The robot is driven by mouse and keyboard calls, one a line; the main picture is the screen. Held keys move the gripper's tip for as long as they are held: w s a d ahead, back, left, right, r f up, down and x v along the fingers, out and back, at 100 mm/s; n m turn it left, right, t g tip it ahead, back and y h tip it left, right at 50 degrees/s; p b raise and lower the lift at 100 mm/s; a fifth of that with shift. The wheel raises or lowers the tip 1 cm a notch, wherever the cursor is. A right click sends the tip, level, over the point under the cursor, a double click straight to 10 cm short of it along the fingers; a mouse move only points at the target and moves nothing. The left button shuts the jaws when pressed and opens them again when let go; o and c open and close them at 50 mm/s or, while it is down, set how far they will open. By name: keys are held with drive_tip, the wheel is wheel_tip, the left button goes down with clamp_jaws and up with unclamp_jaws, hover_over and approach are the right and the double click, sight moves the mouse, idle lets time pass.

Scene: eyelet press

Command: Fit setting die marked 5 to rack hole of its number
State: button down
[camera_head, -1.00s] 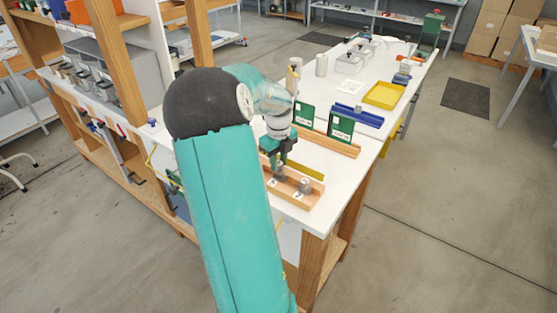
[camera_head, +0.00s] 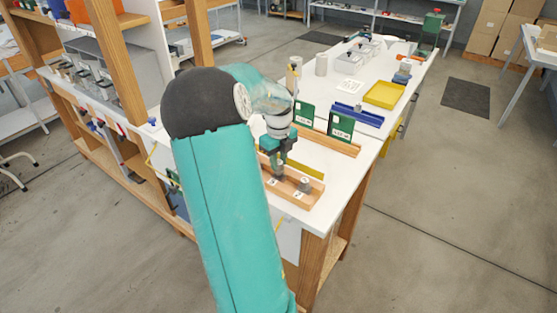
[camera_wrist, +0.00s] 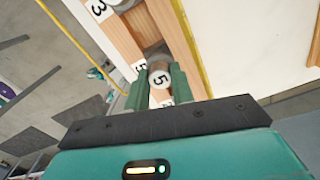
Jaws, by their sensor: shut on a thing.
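My gripper (camera_wrist: 160,88) is shut on the setting die marked 5 (camera_wrist: 159,77), with one green finger on each side of it. The die's round grey top shows the 5 in the wrist view. The wooden rack (camera_wrist: 124,42) lies beneath, with a label 5 (camera_wrist: 139,66) beside the die and a label 3 (camera_wrist: 98,7) further along. Another label is partly hidden by the die. In the head view my gripper (camera_head: 279,169) is over the rack (camera_head: 309,201). The die's lower end and its hole are hidden, so I cannot tell whether it is seated.
Another grey die (camera_head: 305,184) stands in the rack near its right end. A yellow strip (camera_head: 312,173) runs behind the rack. Green boards (camera_head: 341,127), a blue rack (camera_head: 359,115) and a yellow tray (camera_head: 384,95) stand further back on the white table.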

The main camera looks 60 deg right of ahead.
drive_tip(key=shift+f, duration=1.2)
idle(0.5)
drive_tip(key=c, duration=1.1)
unclamp_jaws()
drive_tip(key=shift+r, duration=0.15)
drive_tip(key=shift+r, duration=2.4)
